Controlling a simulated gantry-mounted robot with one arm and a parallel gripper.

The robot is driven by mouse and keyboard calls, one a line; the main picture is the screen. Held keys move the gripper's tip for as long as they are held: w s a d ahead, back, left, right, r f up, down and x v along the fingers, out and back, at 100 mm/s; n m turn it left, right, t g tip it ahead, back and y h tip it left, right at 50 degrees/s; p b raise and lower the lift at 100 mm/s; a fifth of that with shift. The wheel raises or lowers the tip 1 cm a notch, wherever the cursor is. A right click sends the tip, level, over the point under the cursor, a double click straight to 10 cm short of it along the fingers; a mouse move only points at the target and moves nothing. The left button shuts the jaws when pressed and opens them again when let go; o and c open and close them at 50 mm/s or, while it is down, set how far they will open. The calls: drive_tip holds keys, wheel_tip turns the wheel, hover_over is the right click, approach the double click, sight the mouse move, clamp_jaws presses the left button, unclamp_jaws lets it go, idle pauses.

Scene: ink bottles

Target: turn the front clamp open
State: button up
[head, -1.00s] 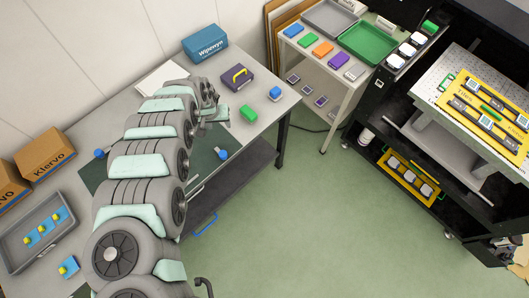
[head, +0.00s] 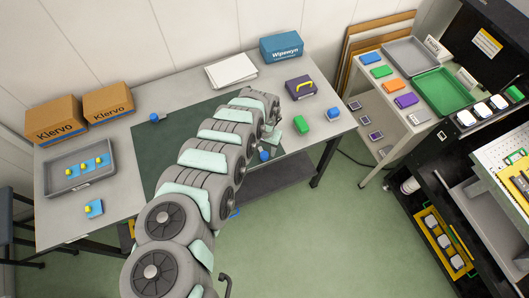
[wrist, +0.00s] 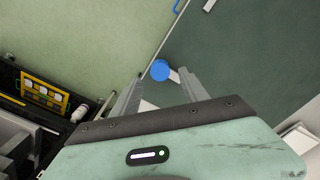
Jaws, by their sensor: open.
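A clamp with a round blue knob (head: 264,155) stands near the front edge of the dark green mat (head: 165,165), partly hidden by my arm in the head view. In the wrist view the blue knob (wrist: 160,70) shows just beyond my fingertips, roughly between them, with a short pale bar to its right. My gripper (wrist: 160,86) is open and empty; I cannot tell whether a finger touches the clamp. A second blue-knobbed clamp (head: 155,117) is at the mat's back left.
A grey tray (head: 79,170) with yellow-topped blue pieces and two cardboard boxes (head: 52,119) are on the left. A blue box (head: 281,47) stands behind.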

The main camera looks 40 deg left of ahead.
sight(264, 154)
drive_tip(key=shift+f+b, duration=0.3)
drive_tip(key=shift+f, duration=1.3)
drive_tip(key=shift+s+f, duration=0.15)
drive_tip(key=shift+f, duration=0.15)
drive_tip(key=shift+c, duration=0.3)
clamp_jaws()
